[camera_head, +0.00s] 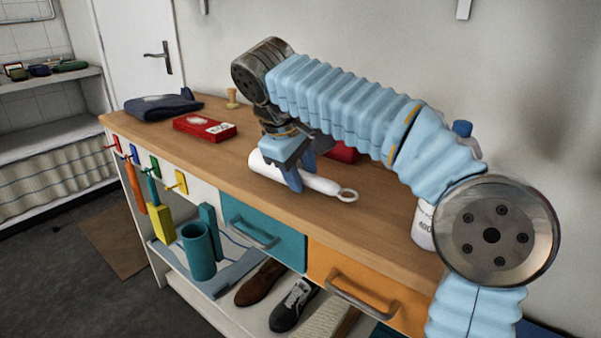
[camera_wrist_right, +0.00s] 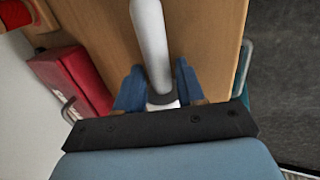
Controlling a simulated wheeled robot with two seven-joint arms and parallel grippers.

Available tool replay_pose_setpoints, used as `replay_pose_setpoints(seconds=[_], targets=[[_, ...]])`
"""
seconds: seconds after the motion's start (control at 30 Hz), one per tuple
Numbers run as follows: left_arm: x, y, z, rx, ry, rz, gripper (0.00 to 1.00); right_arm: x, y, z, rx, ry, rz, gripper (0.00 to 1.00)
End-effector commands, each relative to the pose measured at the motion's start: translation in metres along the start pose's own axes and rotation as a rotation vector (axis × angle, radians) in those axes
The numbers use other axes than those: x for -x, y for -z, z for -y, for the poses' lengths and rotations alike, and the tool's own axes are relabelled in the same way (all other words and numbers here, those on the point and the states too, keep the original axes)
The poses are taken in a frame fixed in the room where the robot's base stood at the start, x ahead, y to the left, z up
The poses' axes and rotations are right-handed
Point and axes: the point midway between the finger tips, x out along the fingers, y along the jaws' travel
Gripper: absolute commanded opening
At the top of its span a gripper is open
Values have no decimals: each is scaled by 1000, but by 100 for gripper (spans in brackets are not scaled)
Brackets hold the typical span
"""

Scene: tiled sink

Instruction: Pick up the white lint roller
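The white lint roller (camera_head: 322,184) lies on the wooden counter, with its thick end to the left and a ring at its handle's right end. My right gripper (camera_head: 299,172) reaches down over the roller, one blue finger on each side. In the right wrist view the fingers (camera_wrist_right: 159,88) are apart and straddle the roller around the collar. Part of the roller is hidden by the fingers. My left gripper is not in view.
A red box (camera_head: 205,128) and folded dark cloth (camera_head: 162,107) lie to the left on the counter (camera_head: 375,222). Another red object (camera_head: 344,152) sits behind the roller, partly hidden. A white bottle (camera_head: 423,226) stands at the right behind my arm. Drawer handles project from the counter's front.

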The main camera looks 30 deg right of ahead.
Motion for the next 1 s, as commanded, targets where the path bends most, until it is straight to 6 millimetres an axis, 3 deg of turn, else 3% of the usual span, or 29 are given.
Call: replay_pose_setpoints(seconds=[0.17,0.4,0.43,0.77,1.0], targets=[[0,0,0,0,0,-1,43,0,0,0,-1,0,0,38],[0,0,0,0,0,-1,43,0,0,0,0,0,0,2],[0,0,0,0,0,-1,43,0,0,0,0,0,0,0],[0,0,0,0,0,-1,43,1,-1,-1,-1,-1,-1,0],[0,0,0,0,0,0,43,13,-10,-4,-3,-2,-3,0]])
